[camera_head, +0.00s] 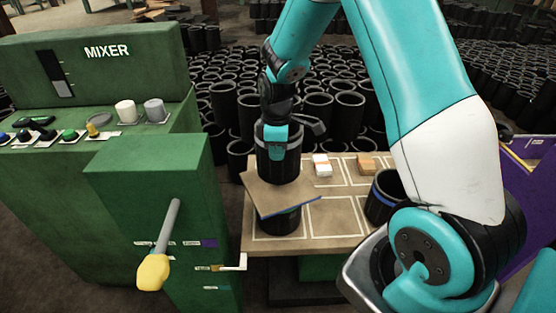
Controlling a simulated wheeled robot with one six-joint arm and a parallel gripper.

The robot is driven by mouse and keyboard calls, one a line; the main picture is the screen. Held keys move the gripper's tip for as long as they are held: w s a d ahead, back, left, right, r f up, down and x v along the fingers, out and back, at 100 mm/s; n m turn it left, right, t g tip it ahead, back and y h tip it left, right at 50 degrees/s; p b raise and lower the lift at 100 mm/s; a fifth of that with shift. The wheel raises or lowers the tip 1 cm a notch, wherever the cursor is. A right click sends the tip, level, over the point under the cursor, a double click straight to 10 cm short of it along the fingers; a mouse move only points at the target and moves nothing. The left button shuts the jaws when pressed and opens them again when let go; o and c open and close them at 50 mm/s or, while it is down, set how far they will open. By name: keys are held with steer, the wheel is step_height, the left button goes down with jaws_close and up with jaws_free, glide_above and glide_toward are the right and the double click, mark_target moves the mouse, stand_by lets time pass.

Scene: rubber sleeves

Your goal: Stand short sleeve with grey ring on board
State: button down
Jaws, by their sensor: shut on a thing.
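My gripper (277,143) is shut on a short black sleeve with a grey ring (280,170) near its top. The sleeve is upright over the brown board (300,195). Its lower end meets the board in the picture; I cannot tell whether it rests there or hangs just above. The board lies across the top of another black sleeve (282,223), which stands on the table and shows a little blue under the board's edge. Most of that lower sleeve's top is hidden by the board.
The table (334,243) has white-outlined spaces. A black sleeve with a blue ring (378,205) stands at right, partly behind my arm. A white block (322,168) and an orange-brown block (366,163) lie at the back. The green mixer (90,180) stands left. Many black sleeves fill the floor behind.

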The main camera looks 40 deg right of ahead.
mark_target(277, 164)
steer(key=shift+f, duration=1.8)
steer(key=shift+f, duration=0.55)
steer(key=c, duration=1.2)
jaws_free()
